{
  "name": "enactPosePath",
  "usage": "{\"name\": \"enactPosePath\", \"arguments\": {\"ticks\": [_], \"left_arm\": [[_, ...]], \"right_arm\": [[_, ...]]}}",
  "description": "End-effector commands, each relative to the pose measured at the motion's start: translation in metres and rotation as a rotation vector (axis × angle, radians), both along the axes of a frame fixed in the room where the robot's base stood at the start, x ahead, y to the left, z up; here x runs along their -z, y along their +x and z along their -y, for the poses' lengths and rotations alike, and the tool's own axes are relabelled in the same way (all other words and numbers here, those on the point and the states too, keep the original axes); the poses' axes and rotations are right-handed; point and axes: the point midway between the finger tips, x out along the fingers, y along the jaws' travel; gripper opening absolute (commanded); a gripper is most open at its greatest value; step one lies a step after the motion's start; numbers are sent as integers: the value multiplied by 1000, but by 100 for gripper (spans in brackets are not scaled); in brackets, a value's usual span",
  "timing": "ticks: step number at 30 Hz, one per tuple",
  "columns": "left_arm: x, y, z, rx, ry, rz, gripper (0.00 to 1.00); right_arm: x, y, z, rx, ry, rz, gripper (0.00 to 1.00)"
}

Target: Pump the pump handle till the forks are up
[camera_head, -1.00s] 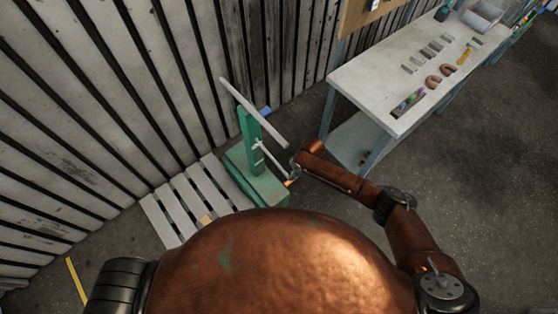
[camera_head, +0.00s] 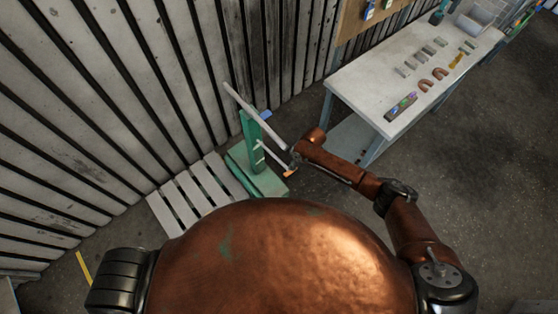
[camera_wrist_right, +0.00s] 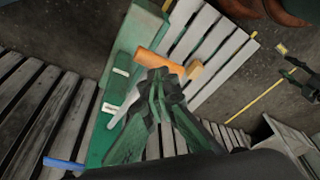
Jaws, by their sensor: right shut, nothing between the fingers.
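The green lift (camera_head: 252,150) stands beside the slatted wall, with an upright mast and a long pale bar (camera_head: 250,108) slanting across its top. A thin pale rod runs from the mast to an orange grip (camera_head: 290,173), which I take for the pump handle. My right gripper (camera_head: 294,158) is close above this grip. In the right wrist view the orange grip (camera_wrist_right: 158,62) lies just beyond the closed fingertips (camera_wrist_right: 160,76); I cannot tell whether they touch. Nothing is held. The forks cannot be made out clearly. My left gripper is out of view.
A pale slatted pallet (camera_head: 190,200) lies on the floor left of the lift. A workbench (camera_head: 375,90) with small metal parts and red horseshoe shapes stands right of it. The slatted wall (camera_head: 110,110) is close behind. Dark floor (camera_head: 480,170) is open at right.

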Motion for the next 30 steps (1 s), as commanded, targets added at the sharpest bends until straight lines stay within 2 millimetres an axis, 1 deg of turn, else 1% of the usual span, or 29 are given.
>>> {"name": "enactPosePath", "arguments": {"ticks": [1,6,19,26,30], "left_arm": [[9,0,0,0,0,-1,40],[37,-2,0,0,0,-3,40],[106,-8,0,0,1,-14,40],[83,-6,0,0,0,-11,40],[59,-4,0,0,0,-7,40]], "right_arm": [[10,-1,0,1,0,-1,0],[45,-1,0,1,0,-3,0],[130,-1,0,1,0,-3,0],[103,0,0,0,0,1,0],[75,0,0,0,1,1,0]]}}
